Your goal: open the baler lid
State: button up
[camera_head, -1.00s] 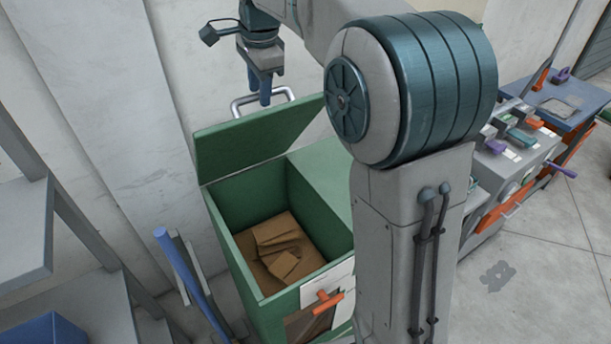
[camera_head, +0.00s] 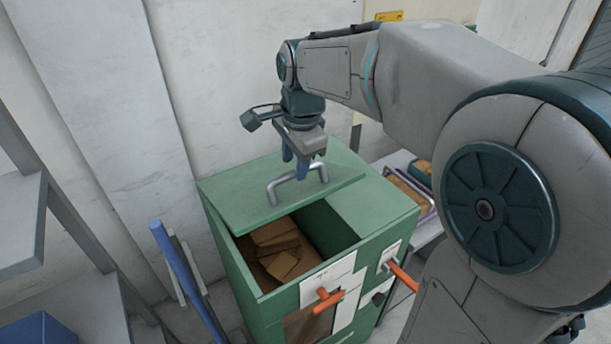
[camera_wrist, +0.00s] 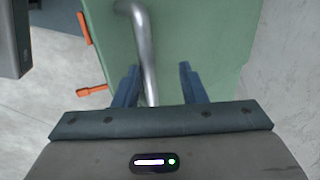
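The green baler (camera_head: 250,275) stands against the wall, its lid (camera_head: 240,192) hinged along the back. The lid leans forward over the rear of the opening, and brown cardboard (camera_head: 280,245) shows inside in front of it. A grey metal handle (camera_head: 276,192) is on the lid's upper face. My gripper (camera_head: 302,172) is right at the handle, pointing down. In the wrist view, my fingers (camera_wrist: 157,75) are apart, with the handle bar (camera_wrist: 147,50) passing between them, nearer the left finger. The lid (camera_wrist: 205,30) fills the middle of that view.
Orange levers (camera_head: 328,300) are on the baler's front. A tray of brown items (camera_head: 410,190) stands to the right. A blue post (camera_head: 180,265) and grey shelves (camera_head: 20,230) are at the left. The wall (camera_head: 230,80) is close behind the lid.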

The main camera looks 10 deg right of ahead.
jog(key=shift+s+d+f, duration=0.1)
jog(key=shift+s+f, duration=0.25)
jog(key=shift+f, duration=0.15)
jog(key=shift+d, duration=0.1)
jog(key=w+a+r+p, duration=0.1)
jog(key=w+r+p, duration=0.2)
jog(key=r, duration=1.2)
jog(key=shift+a+r+p, duration=0.25)
jog(key=shift+p, duration=0.65)
dwell(0.3)
jog(key=s+d+f+n+b, duration=0.2)
jog(key=s+d+f+n, duration=0.1)
jog(key=s+f, duration=0.3)
jog(key=s+d+f+n+t+b, duration=0.1)
jog(key=s+d+f+n+b, duration=0.1)
jog(key=s+d+f+n, duration=0.2)
jog(key=s+d+f+n+h+b, duration=0.1)
jog(key=s+d+f+n+b, duration=0.1)
jog(key=s+f+n, duration=0.4)
jog(key=s+d+f, duration=0.1)
jog(key=s+f, duration=0.2)
jog(key=f, duration=0.2)
jog(key=shift+s+d+t, duration=0.3)
jog(key=shift+d+t, duration=0.1)
